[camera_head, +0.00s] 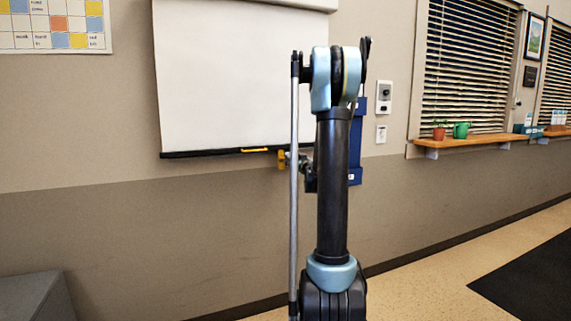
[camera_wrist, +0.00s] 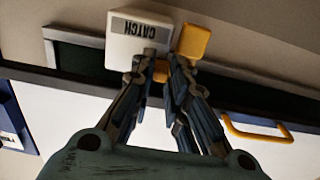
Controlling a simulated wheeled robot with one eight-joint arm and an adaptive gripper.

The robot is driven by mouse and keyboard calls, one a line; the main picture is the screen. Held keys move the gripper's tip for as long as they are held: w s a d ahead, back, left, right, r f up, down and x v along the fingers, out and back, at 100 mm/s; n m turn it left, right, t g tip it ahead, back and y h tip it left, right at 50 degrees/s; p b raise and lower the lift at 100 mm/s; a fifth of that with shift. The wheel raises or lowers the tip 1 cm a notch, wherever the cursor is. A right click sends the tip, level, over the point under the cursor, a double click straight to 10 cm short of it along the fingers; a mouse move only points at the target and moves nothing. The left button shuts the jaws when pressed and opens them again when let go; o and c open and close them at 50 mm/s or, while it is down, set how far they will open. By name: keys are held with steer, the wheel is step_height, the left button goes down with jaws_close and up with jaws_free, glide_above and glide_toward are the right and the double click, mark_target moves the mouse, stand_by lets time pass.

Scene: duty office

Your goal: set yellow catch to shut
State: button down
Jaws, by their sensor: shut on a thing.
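The yellow catch (camera_wrist: 194,40) shows in the wrist view as a block at the top, beside a white plate (camera_wrist: 137,38) with the word CATCH upside down. A smaller yellow part (camera_wrist: 160,71) shows between my fingertips. My gripper (camera_wrist: 162,66) is shut on the catch. In the head view the yellow catch (camera_head: 282,159) is just below the right part of the screen's bottom bar. My gripper (camera_head: 303,162) is beside it there, partly hidden by my arm. The fingers hide part of the catch.
A white pull-down screen (camera_head: 235,75) with a dark bottom bar hangs on the wall. A yellow handle (camera_wrist: 257,128) is on the bar. A blue panel (camera_head: 357,140) is behind my arm. A wooden shelf (camera_head: 470,142) with small pots is at the right.

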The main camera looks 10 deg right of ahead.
steer(key=shift+s+a, duration=0.1)
steer(key=shift+a, duration=0.15)
steer(key=c, duration=1.6)
jaws_free()
steer(key=shift+a, duration=0.15)
steer(key=shift+o, duration=0.2)
steer(key=shift+d, duration=0.2)
steer(key=v, duration=1.1)
steer(key=shift+s, duration=0.4)
steer(key=shift+f, duration=0.1)
